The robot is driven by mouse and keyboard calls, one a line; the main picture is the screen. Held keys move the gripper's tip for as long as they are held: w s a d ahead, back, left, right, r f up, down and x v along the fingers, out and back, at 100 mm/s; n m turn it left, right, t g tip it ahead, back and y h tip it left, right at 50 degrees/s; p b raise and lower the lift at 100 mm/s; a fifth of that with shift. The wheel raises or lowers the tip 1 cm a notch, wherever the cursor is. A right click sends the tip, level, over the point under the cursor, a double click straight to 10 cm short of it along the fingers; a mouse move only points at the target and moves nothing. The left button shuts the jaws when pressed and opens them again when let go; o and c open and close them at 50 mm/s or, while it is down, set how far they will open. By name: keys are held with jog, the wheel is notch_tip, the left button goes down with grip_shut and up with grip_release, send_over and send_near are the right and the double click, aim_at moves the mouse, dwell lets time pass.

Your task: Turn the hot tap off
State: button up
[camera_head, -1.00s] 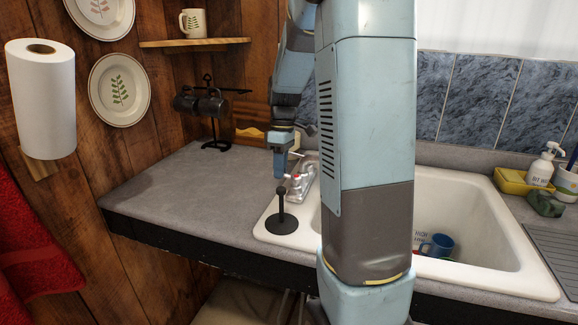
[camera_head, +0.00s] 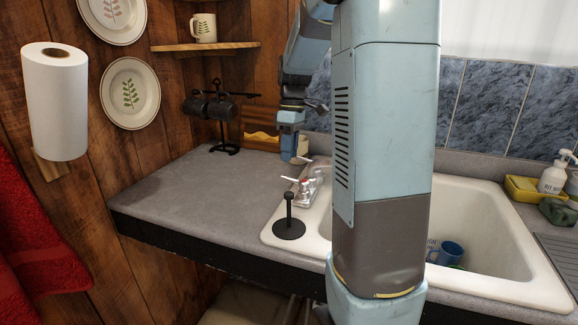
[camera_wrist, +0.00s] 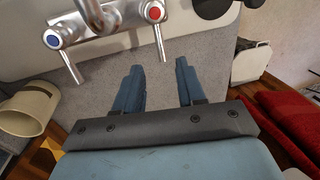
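The chrome tap (camera_head: 308,190) stands on the left rim of the white sink. In the wrist view, its red-marked hot handle (camera_wrist: 155,12) is at upper centre with its lever pointing towards me; the blue-marked cold handle (camera_wrist: 53,40) is to its left. My gripper (camera_wrist: 160,65) is open, with its two blue fingers apart. The hot lever's end shows between the fingertips in the picture; I cannot tell whether it touches them. In the head view, my gripper (camera_head: 288,155) points down near the tap, behind and above it. I see no water stream.
A black upright stand (camera_head: 289,222) is on the sink's front-left corner. A black mug rack (camera_head: 222,120) stands at the counter's back. A beige cup-like vessel (camera_wrist: 28,115) is at the wrist view's left. The grey counter (camera_head: 200,180) left of the sink is mostly clear.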

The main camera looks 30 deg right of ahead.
notch_tip(320, 180, up, 7)
jog(key=w+d, duration=0.1)
jog(key=shift+r, duration=0.1)
dwell(0.6)
jog(key=s+a+m+t, duration=0.3)
jog(key=s+a, duration=0.3)
jog(key=s, duration=0.6)
jog(key=s+a+f+m+t+h, duration=0.1)
jog(key=s+a+m+t, duration=0.3)
jog(key=s, duration=0.7)
jog(key=shift+s+a+m+h, duration=0.35)
jog(key=shift+a+m, duration=0.45)
jog(key=shift+a, duration=0.45)
jog(key=shift+d+f, duration=0.1)
